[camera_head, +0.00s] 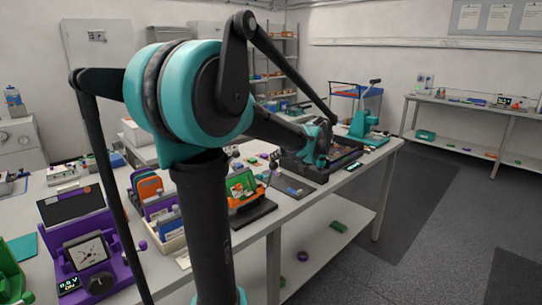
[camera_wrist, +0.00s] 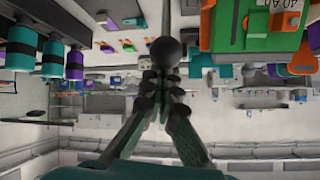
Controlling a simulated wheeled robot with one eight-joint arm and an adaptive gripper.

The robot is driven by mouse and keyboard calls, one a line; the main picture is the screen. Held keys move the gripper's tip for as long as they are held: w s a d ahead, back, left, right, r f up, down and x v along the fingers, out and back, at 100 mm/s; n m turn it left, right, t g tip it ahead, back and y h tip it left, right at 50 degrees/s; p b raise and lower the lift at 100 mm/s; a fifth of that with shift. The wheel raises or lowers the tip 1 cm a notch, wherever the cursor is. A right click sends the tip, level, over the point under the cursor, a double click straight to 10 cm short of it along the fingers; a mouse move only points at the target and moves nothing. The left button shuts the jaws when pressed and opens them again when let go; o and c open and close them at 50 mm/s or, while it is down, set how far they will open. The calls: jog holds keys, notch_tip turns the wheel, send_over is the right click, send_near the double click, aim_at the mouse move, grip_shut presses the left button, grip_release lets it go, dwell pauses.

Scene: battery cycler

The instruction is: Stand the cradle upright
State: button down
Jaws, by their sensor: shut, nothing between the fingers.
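A green holder with an orange block (camera_head: 242,187) sits tilted back on a black base in the head view, on the near bench. It may be the cradle, but I cannot be sure. A green and orange body with a "40 Ah" label fills the upper right of the wrist view (camera_wrist: 262,30). My gripper (camera_wrist: 163,78) is shut and empty, with its fingers together at the middle of the wrist view. A dark round knob (camera_wrist: 167,50) shows just beyond the fingertips; I cannot tell whether they touch it. In the head view my arm hides part of the bench.
Teal and purple cylinders (camera_wrist: 52,57) hang in the wrist view's upper left. On the bench (camera_head: 268,221) stand a purple meter (camera_head: 85,256) and a dark tray (camera_head: 340,153). Another bench (camera_head: 455,112) is at the right, with clear floor (camera_head: 420,235) between.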

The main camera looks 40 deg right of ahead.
jog(key=s+f+t, duration=0.3)
jog(key=s+t, duration=0.1)
jog(key=s, duration=0.2)
dwell(0.6)
jog(key=shift+s+f, duration=0.15)
jog(key=shift+f, duration=0.05)
dwell(0.3)
jog(key=s+r, duration=0.5)
jog(key=s, duration=0.2)
jog(key=shift+s+d+r, duration=0.15)
jog(key=shift+s+r, duration=0.1)
jog(key=shift+s, duration=0.1)
dwell(0.5)
